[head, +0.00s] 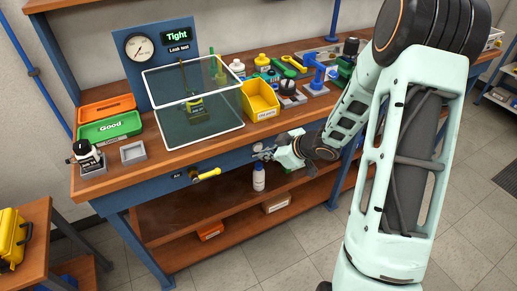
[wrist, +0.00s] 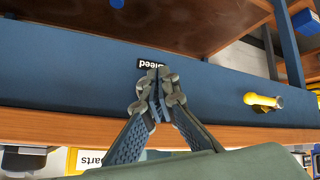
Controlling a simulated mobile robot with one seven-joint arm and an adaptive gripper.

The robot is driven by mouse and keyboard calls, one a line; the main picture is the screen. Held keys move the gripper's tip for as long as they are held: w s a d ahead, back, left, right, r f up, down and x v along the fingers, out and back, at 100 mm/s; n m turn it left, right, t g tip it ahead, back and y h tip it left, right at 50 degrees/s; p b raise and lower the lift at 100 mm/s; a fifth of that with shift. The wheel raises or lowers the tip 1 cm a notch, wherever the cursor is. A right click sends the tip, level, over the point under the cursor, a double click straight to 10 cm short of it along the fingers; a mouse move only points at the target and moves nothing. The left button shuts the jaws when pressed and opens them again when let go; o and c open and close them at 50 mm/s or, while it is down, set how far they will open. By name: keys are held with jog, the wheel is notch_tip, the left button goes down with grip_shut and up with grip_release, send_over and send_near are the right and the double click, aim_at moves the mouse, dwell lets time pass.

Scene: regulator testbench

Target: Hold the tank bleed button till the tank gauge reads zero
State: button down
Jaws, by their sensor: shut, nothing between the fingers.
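My gripper (wrist: 157,92) is shut and empty. In the wrist view its fingertips are at the blue bench rail, right by the "Bleed" label (wrist: 153,64), which reads upside down. The bleed button is not visible; the fingertips cover the spot beside the label. I cannot tell whether they touch or press it. In the head view my gripper (head: 262,153) reaches the bench's front rail from the right. A round white gauge (head: 140,47) is on the blue back panel (head: 165,80); its needle is too small to read.
A yellow air valve handle (head: 207,174) sticks out of the rail left of my gripper; it also shows in the wrist view (wrist: 263,100). A clear guard (head: 190,105), a yellow parts bin (head: 260,98) and a green "Good" tray (head: 110,127) are on the bench. A display reads "Tight" (head: 177,35).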

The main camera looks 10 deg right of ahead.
jog(key=shift+s, duration=0.1)
jog(key=s, duration=0.1)
jog(key=s+d, duration=0.1)
jog(key=s, duration=0.2)
jog(key=shift+s+d, duration=0.3)
jog(key=shift+s, duration=0.05)
dwell(0.6)
